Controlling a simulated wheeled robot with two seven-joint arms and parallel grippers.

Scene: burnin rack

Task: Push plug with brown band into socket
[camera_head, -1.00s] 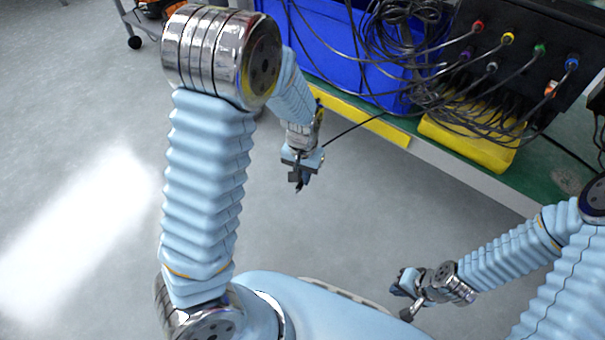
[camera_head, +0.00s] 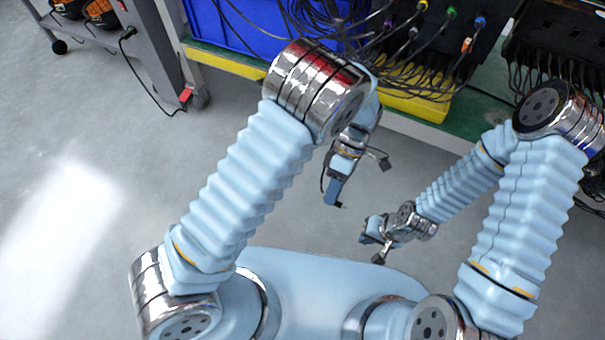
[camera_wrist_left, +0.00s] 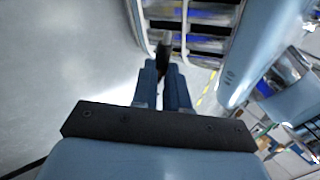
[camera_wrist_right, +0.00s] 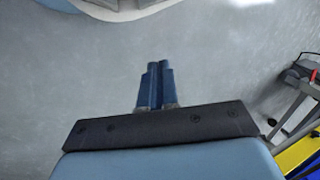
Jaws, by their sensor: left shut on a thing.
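My left gripper (camera_head: 336,198) hangs over the floor in front of the bench in the head view. In the left wrist view its fingers (camera_wrist_left: 162,72) are shut on a black plug (camera_wrist_left: 164,52), which sticks out past the fingertips. I cannot make out a brown band on it. A dark panel (camera_head: 490,45) at the top of the head view carries several cabled plugs with coloured bands, among them green, purple and orange. I cannot tell which socket is free. My right gripper (camera_head: 370,238) is below and right of the left one; its fingers (camera_wrist_right: 160,72) are together and empty.
A blue bin (camera_head: 225,25) full of black cables stands on the green bench, with a yellow bin (camera_head: 420,103) in front of the panel. A second dark rack (camera_head: 560,45) stands at right. A grey cart (camera_head: 160,45) stands at upper left. The floor is clear.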

